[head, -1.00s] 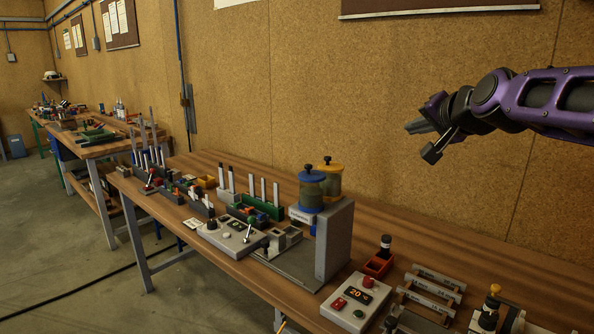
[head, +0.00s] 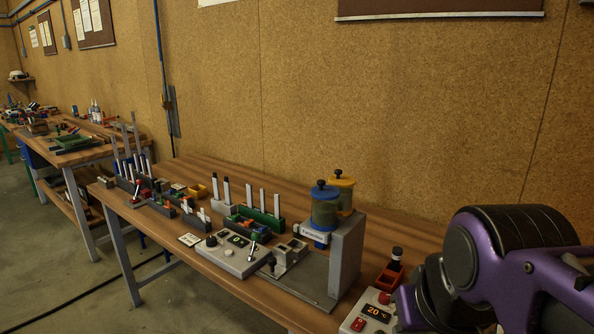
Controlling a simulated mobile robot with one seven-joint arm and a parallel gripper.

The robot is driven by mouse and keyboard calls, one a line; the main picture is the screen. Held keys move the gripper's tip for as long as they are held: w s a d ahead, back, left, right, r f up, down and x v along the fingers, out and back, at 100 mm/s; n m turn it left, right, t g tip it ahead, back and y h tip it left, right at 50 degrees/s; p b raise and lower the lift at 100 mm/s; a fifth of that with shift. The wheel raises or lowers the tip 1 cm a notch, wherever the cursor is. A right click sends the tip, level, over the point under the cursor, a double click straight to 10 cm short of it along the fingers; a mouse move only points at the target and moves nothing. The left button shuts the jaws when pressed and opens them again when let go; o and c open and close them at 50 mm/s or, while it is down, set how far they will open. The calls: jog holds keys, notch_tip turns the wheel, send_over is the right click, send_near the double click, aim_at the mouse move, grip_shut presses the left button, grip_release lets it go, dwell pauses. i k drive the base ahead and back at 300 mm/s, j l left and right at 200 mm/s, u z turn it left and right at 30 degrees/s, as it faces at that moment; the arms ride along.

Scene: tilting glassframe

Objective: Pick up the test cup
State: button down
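I cannot single out a test cup with certainty. Small grey block-like holders (head: 287,256) stand on the bench under a grey dispenser stand (head: 346,258). A small dark bottle with a light band (head: 396,257) stands in an orange-red tray (head: 390,276) to the right of the stand. My purple and black arm fills the lower right and hides that end of the bench. My gripper's fingers do not show.
Racks with upright white-topped sticks (head: 262,210) stand further left. A second cluttered bench (head: 75,150) is at far left.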

aim_at(296, 225)
jog(key=z, duration=0.45)
jog(key=j+z, duration=0.15)
jog(key=z, duration=0.2)
jog(key=j+z, duration=0.2)
jog(key=z, duration=0.15)
jog(key=j+z, duration=0.2)
jog(key=z, duration=0.15)
jog(key=j+z, duration=0.25)
jog(key=k+j+z, duration=0.15)
jog(key=j+z, duration=0.15)
jog(key=j, duration=0.15)
jog(key=k+j+z, duration=0.1)
jog(key=j, duration=0.3)
jog(key=k+j+z, duration=0.1)
jog(key=k+j, duration=0.15)
jog(key=j, duration=0.1)
